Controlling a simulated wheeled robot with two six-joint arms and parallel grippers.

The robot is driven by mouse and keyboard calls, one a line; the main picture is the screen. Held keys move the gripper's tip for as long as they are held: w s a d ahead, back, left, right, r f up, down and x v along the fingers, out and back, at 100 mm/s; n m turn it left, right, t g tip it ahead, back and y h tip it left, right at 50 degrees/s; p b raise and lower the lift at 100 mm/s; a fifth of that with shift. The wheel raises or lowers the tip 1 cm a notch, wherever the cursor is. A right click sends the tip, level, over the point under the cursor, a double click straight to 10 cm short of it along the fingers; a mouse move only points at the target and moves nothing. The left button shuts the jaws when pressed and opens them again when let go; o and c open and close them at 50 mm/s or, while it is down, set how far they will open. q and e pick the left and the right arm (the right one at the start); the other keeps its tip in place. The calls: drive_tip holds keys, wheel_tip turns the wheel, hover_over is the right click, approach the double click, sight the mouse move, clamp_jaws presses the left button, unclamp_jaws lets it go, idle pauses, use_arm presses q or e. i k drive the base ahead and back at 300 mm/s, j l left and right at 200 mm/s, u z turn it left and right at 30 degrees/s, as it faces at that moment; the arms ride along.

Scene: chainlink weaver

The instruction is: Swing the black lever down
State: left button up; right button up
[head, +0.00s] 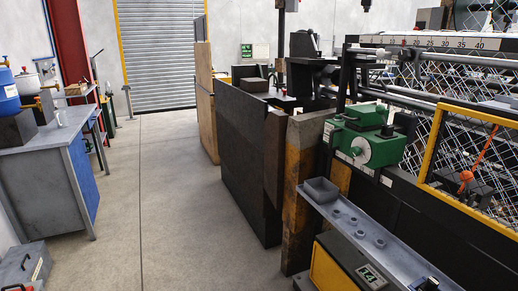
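No part is marked clearly as the black lever. A slim black upright bar (346,78) stands on the machine at the right, behind and left of the green box (372,147), and may be it. The bar is close to vertical, and its lower part is partly hidden by the green box. Neither of my grippers can be made out in the head view. Small dark shapes at the bottom edge, far left and right of centre, are too cut off to identify.
A long grey shelf (385,245) with knobs and a small tray runs along the machine front, above a yellow box (334,272). A yellow-framed mesh guard (428,150) is at right. A grey workbench (35,160) stands left. The floor between is clear.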

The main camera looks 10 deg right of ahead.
sight(310, 31)
drive_tip(key=i+z, duration=0.4)
drive_tip(key=i+j+z, duration=0.15)
drive_tip(key=z, duration=0.2)
drive_tip(key=i+j+z, duration=0.25)
drive_tip(key=z, duration=0.15)
drive_tip(key=i+j+z, duration=0.45)
drive_tip(key=j, duration=0.25)
drive_tip(key=i+j, duration=0.2)
drive_tip(key=i+j+z, duration=0.15)
drive_tip(key=j, duration=0.3)
drive_tip(key=i+j, duration=0.15)
drive_tip(key=j, duration=0.2)
drive_tip(key=i+j+z, duration=0.15)
drive_tip(key=j, duration=0.2)
drive_tip(key=i+j, duration=0.1)
drive_tip(key=j, duration=0.3)
drive_tip(key=z, duration=0.05)
